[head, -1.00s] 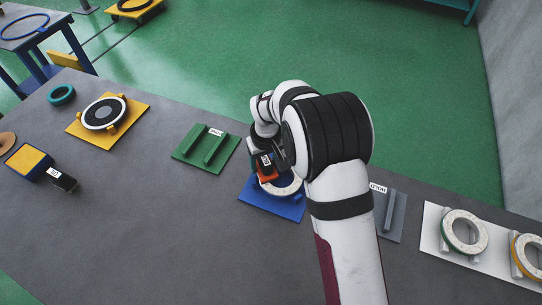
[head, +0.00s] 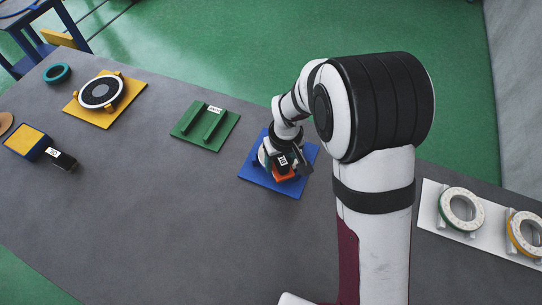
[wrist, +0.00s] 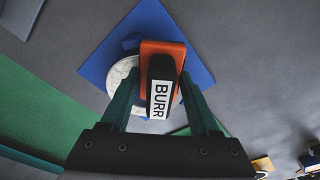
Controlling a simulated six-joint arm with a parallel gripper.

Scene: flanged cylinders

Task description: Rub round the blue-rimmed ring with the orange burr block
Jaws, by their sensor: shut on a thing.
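My gripper (head: 285,158) is shut on the black handle, marked BURR, of the orange burr block (head: 285,175). In the wrist view the orange block (wrist: 163,47) sits between the green fingers, over the right part of a pale ring (wrist: 122,76). The ring lies on a blue plate (head: 307,152); in the head view only its left edge (head: 262,157) shows past my gripper. The ring's blue rim is not clearly visible. I cannot tell whether the block touches the ring.
A green plate with two rails (head: 188,117) lies left of the blue plate. Farther left are a yellow plate with a disc (head: 124,100) and a yellow-topped block (head: 26,141). A white board (head: 428,208) with two rings is at right. My arm hides the table between.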

